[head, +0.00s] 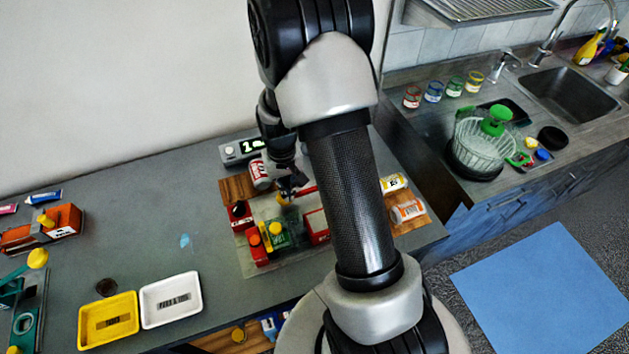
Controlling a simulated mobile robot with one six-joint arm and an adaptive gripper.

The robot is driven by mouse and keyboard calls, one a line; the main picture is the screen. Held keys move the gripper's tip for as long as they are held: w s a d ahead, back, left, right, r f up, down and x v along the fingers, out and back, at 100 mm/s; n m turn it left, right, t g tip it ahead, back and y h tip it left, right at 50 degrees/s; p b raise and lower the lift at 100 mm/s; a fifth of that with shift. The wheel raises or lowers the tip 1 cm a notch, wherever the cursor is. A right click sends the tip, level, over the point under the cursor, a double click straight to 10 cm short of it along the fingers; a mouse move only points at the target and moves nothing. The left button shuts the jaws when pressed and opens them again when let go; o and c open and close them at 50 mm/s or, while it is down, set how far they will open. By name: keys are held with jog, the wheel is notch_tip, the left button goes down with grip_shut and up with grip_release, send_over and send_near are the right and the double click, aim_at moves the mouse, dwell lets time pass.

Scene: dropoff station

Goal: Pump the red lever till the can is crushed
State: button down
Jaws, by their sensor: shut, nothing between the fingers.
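My gripper (291,186) points down over the middle of the work area on the grey table. It is shut and seems to hold nothing. A red bar (307,191), which looks like the red lever, shows just right of the fingertips; my arm hides its right part. I cannot tell whether the fingers touch it.
A red block (241,214), a green block (275,235) and another red block (315,227) stand in front. A display (242,150) stands behind.

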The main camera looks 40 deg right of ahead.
jog(key=shift+s+f+b, duration=0.2)
jog(key=shift+f+b, duration=0.1)
jog(key=shift+f, duration=0.45)
jog(key=r+p, duration=0.4)
jog(key=r, duration=0.1)
jog(key=d+r+p, duration=0.1)
jog(key=r+p, duration=0.1)
jog(key=r, duration=0.1)
jog(key=shift+r, duration=0.15)
jog(key=shift+f, duration=0.35)
jog(key=shift+w+a+f+b, duration=0.1)
jog(key=shift+a+f+b, duration=0.15)
jog(key=shift+f+b, duration=0.4)
jog(key=shift+a+f+b, duration=0.2)
jog(key=shift+f+b, duration=0.3)
jog(key=shift+f, duration=0.15)
